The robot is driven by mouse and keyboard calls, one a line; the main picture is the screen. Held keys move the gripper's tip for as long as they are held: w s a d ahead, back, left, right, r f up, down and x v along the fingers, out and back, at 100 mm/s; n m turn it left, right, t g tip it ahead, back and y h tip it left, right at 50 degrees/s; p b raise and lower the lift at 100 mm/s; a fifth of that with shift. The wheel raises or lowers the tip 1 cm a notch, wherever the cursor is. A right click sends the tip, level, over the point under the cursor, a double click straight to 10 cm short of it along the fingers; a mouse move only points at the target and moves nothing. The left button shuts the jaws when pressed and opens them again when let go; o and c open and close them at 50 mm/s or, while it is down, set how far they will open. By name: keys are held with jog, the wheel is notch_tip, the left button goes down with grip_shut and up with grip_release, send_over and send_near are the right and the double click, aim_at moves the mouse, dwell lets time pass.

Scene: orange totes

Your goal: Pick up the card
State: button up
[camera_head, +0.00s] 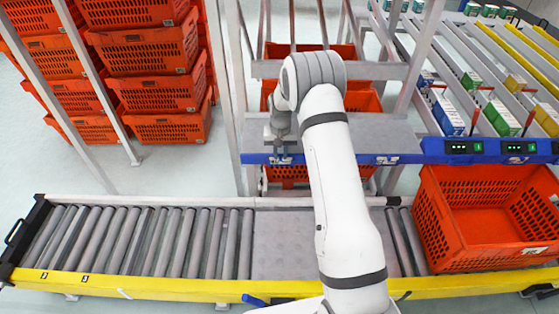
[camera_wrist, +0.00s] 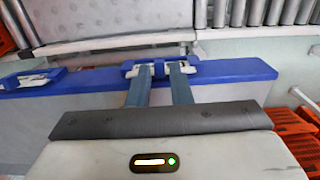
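My gripper (camera_wrist: 161,72) points down at the blue rail (camera_wrist: 230,72) along the edge of a grey shelf. In the wrist view its two fingers are apart, with their tips at a blue and white holder (camera_wrist: 192,66) on that rail. I see nothing clearly held between the fingers. In the head view my gripper (camera_head: 280,150) is over the left part of the same blue rail (camera_head: 335,159), above a small white piece. I cannot make out for certain which white part is the card; the fingertips partly cover the holder.
A second blue and white holder (camera_wrist: 32,79) sits further left on the rail in the wrist view. A roller conveyor (camera_head: 140,240) runs in front, with an orange tote (camera_head: 470,255) at its right end. Stacked orange totes (camera_head: 160,90) stand at the back left. Cartons (camera_head: 447,116) lie on sloped racks at right.

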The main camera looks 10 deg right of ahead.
aim_at(281, 157)
grip_shut()
notch_tip(281, 157, up, 10)
jog(key=p, duration=0.4)
